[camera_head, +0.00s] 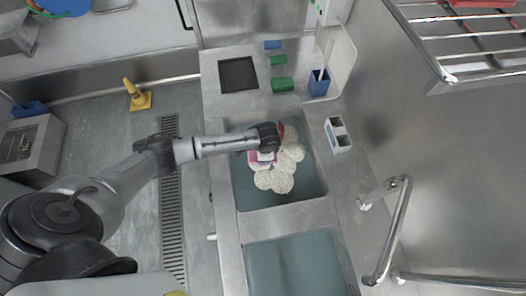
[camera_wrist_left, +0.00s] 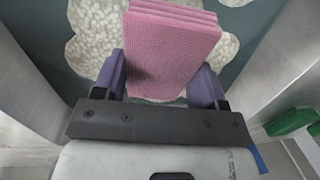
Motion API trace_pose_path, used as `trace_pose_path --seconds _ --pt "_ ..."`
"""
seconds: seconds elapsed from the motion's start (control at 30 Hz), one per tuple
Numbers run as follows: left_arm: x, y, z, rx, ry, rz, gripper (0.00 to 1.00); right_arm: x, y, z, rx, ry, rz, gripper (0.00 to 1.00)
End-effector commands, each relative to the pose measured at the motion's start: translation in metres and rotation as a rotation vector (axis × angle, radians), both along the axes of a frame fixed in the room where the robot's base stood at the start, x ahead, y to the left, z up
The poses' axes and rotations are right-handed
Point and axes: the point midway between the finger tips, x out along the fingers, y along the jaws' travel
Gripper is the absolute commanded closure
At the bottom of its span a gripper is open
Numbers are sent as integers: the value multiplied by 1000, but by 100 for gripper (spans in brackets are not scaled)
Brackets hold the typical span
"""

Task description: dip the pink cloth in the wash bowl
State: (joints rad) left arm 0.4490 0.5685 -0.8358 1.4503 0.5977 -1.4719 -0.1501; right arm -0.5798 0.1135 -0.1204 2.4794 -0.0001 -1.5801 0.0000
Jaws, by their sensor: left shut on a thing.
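The pink cloth (camera_wrist_left: 172,42) is a folded, layered block between the two purple fingers of my left gripper (camera_wrist_left: 160,82) in the left wrist view. In the head view a pink edge of the cloth (camera_head: 254,158) shows beside the gripper (camera_head: 268,146), partly hidden by it. The wash bowl (camera_head: 243,192) appears as a square basin with teal water and clumps of white foam (camera_head: 280,178). My left gripper is shut on the cloth, over the foam. I cannot tell whether the cloth touches the water. My right gripper is not in view.
A second teal basin (camera_head: 300,268) lies nearer. Green blocks (camera_head: 282,84), a blue cup with a brush (camera_head: 319,84) and a black square (camera_head: 238,74) are on the counter behind. A white caddy (camera_head: 338,135) stands to the right. A metal rail (camera_head: 392,235) rises at the right.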

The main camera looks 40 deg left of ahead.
Motion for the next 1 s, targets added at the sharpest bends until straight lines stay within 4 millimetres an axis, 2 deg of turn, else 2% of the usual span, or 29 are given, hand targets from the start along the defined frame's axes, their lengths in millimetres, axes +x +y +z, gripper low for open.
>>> trace_pose_path --seconds 0.1,0.5,0.73,1.0 --pt "0 -1 -17 -2 1 -1 54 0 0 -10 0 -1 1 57" --pt "0 -1 -59 -1 1 0 54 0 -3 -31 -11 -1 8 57" --pt "0 -1 -73 -2 1 -1 54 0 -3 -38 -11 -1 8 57" --pt "0 -1 -78 -1 2 -1 54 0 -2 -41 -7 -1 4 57"
